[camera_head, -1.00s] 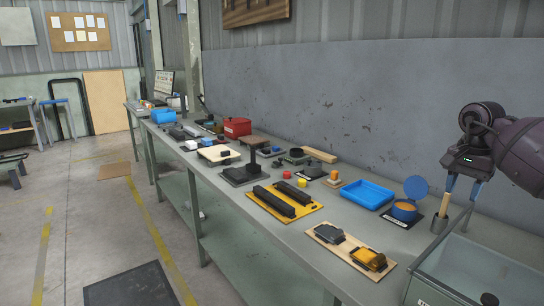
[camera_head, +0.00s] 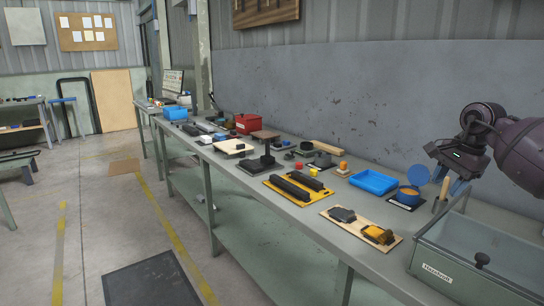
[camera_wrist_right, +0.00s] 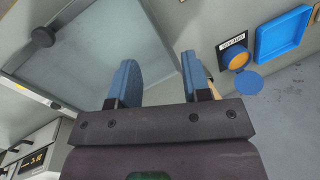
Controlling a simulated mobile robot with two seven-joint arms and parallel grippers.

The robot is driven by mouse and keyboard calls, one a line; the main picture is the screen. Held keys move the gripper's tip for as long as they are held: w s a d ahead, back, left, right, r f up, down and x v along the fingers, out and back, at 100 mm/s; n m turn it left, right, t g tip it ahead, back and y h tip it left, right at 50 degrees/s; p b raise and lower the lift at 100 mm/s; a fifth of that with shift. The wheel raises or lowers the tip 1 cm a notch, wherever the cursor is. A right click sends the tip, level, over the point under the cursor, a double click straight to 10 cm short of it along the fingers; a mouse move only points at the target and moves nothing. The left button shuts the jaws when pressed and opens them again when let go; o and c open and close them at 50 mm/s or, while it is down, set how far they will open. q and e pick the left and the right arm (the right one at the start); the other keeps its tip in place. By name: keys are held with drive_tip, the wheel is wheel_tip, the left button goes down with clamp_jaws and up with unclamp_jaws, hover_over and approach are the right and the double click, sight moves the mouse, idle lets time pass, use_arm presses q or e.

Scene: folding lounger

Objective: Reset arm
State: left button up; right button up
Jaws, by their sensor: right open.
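My right gripper (camera_head: 452,186) hangs at the right over the workbench (camera_head: 385,270), beside a wooden-handled tool (camera_head: 443,188) and the glass-topped box. In the wrist view, its two blue fingers (camera_wrist_right: 160,82) are spread apart with nothing held between them. The tool's wooden handle shows partly behind one finger there; I cannot tell its exact distance. My left gripper is not in view. No lounger can be made out.
A glass-topped box (camera_head: 490,262) with a black knob stands at the bench's near right end. A blue tray (camera_head: 373,182) and a round blue container (camera_head: 409,195) with its lid raised sit nearby. Several boards with parts line the bench. Floor to the left is mostly open.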

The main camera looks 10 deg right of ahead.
drive_tip(key=w+a+r+m+t+y, duration=0.3)
drive_tip(key=a+y, duration=0.1)
drive_tip(key=a, duration=0.3)
drive_tip(key=w+a+r+m+t+y, duration=0.2)
drive_tip(key=a+r+m+y, duration=0.15)
drive_tip(key=a, duration=0.35)
drive_tip(key=a+f+m+t+y, duration=0.3)
drive_tip(key=a+m+t+y, duration=0.3)
drive_tip(key=a+m, duration=0.5)
drive_tip(key=s+d+f+m+t+h+p, duration=0.15)
drive_tip(key=s+f+m+h, duration=0.45)
drive_tip(key=f+m, duration=0.65)
drive_tip(key=s+d+f+m+t+h+p, duration=0.1)
drive_tip(key=s+f+m+t+h, duration=0.1)
drive_tip(key=s+f+m+h, duration=1.05)
drive_tip(key=s+a+f+m+g+y, duration=0.1)
drive_tip(key=s+f+m+g+y, duration=0.1)
drive_tip(key=s+f+m, duration=0.4)
drive_tip(key=s+f+m+g+y, duration=0.1)
drive_tip(key=s+f+m+g, duration=0.2)
drive_tip(key=s, duration=1.2)
wheel_tip(320, 180, down, 6)
drive_tip(key=m+p, duration=0.1)
drive_tip(key=m, duration=0.2)
drive_tip(key=shift+a+g+y, duration=0.35)
drive_tip(key=shift+a+y, duration=0.05)
